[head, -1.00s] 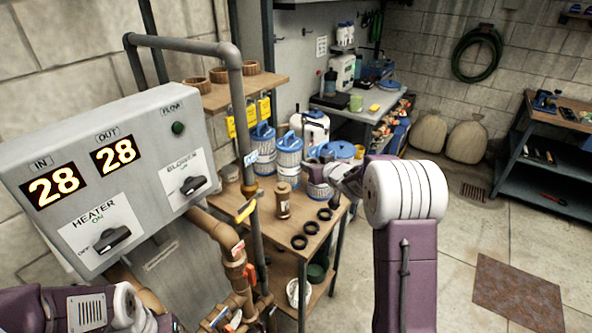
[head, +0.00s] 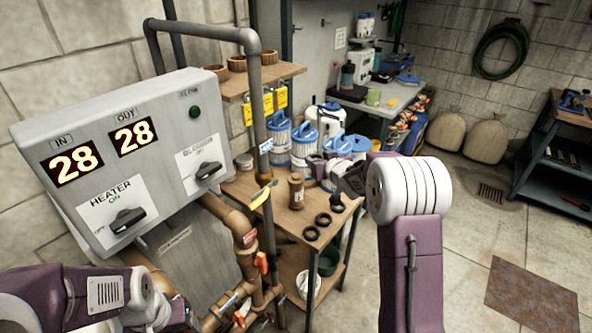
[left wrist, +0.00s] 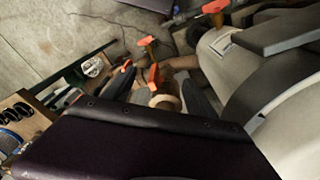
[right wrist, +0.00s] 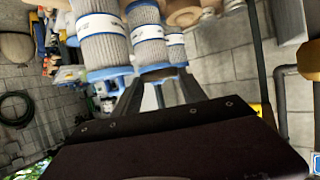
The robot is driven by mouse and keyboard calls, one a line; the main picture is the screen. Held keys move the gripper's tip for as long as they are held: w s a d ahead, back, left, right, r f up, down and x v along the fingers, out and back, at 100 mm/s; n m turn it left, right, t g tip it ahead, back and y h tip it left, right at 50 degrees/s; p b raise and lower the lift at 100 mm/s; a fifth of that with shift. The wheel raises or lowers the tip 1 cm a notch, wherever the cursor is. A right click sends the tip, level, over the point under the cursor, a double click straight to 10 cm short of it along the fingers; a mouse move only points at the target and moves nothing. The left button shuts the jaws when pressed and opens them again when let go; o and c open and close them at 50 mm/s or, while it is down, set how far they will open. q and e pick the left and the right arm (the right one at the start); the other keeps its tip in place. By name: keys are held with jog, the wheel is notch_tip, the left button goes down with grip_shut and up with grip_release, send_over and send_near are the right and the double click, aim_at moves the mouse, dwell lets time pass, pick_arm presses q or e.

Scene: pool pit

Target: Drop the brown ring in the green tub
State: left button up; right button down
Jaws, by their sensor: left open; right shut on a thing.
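My right gripper (head: 328,170) is above the back of the work table, in front of the blue-lidded filter cartridges. In the right wrist view its two fingers (right wrist: 158,82) are closed on a thin dark thing seen edge-on, which looks like the brown ring (right wrist: 162,73); its colour is hard to tell. The green tub (head: 328,262) stands on the table's lower shelf, partly hidden under the top. My left gripper (left wrist: 160,90) is open and empty near brown pipes and orange valve handles; in the head view its fingers are hard to make out at the bottom left.
A white bucket (head: 308,284) stands by the tub. Pipes and the heater panel (head: 125,165) block the left. Wooden rings sit on a small shelf (head: 262,79).

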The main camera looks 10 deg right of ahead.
send_over(298, 182)
notch_tip(298, 182, down, 4)
jog(key=shift+r, duration=0.1)
notch_tip(298, 182, down, 3)
jog(key=shift+s+f, duration=0.1)
jog(key=shift+f, duration=0.5)
pick_arm(q)
jog(key=shift+w+f, duration=0.1)
jog(key=shift+f, duration=0.45)
pick_arm(e)
jog(key=c, duration=0.6)
grip_release()
jog(key=shift+c, duration=0.2)
pick_arm(q)
jog(key=shift+r, duration=0.1)
pick_arm(e)
jog(key=shift+r, duration=0.1)
